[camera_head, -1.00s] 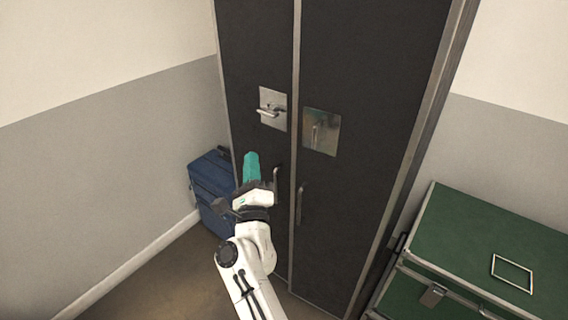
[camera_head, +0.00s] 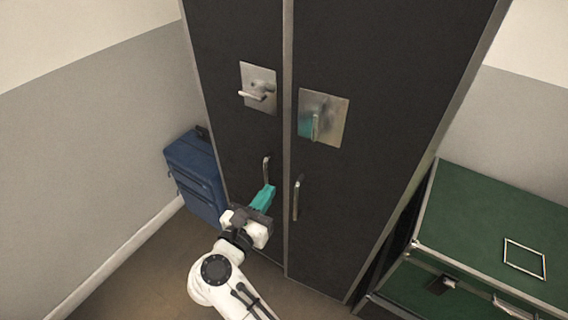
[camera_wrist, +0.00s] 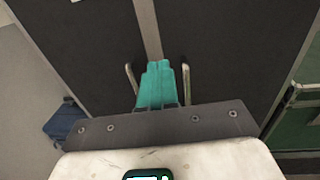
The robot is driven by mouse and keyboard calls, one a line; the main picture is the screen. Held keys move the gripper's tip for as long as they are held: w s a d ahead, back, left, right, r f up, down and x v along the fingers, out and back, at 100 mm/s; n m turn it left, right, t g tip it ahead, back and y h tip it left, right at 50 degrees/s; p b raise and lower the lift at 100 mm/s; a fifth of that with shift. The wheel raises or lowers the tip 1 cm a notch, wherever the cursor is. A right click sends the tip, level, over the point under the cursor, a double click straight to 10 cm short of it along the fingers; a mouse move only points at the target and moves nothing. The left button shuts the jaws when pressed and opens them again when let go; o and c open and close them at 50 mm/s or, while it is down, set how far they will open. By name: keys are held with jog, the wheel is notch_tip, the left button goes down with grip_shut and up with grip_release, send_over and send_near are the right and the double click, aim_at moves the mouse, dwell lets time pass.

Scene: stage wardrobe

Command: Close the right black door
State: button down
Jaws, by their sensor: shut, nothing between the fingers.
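The right black door (camera_head: 385,120) stands in the tall wardrobe and looks flush with the left black door (camera_head: 235,40) in the head view. It carries a steel plate with a lever (camera_head: 323,118) and, below it, a bar handle (camera_head: 297,198). The right bar handle also shows in the wrist view (camera_wrist: 186,84). My gripper (camera_head: 266,192) is shut and empty, with teal fingers. It is in front of the lower left door, just below the left bar handle (camera_head: 266,168). In the wrist view my gripper (camera_wrist: 158,66) points at the seam between the two bar handles. Contact cannot be told.
A blue suitcase (camera_head: 196,178) stands on the floor left of the wardrobe. A green trunk (camera_head: 480,220) with metal edges stands close on the right, with a small frame (camera_head: 525,258) on its lid. Bare floor lies at the lower left.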

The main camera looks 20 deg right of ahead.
aim_at(288, 158)
jog(key=p+x, duration=0.1)
jog(key=x, duration=0.8)
jog(key=shift+w+d, duration=0.15)
jog(key=shift+d, duration=0.15)
jog(key=shift+w+d+f+b, duration=0.15)
jog(key=shift+w+b, duration=0.15)
jog(key=shift+b, duration=0.1)
jog(key=shift+w+d+m+g+h+b, duration=0.55)
jog(key=shift+w+d+b, duration=0.4)
jog(key=shift+b, duration=0.25)
jog(key=shift+w+d, duration=0.2)
jog(key=shift+w, duration=0.1)
jog(key=shift+r, duration=0.3)
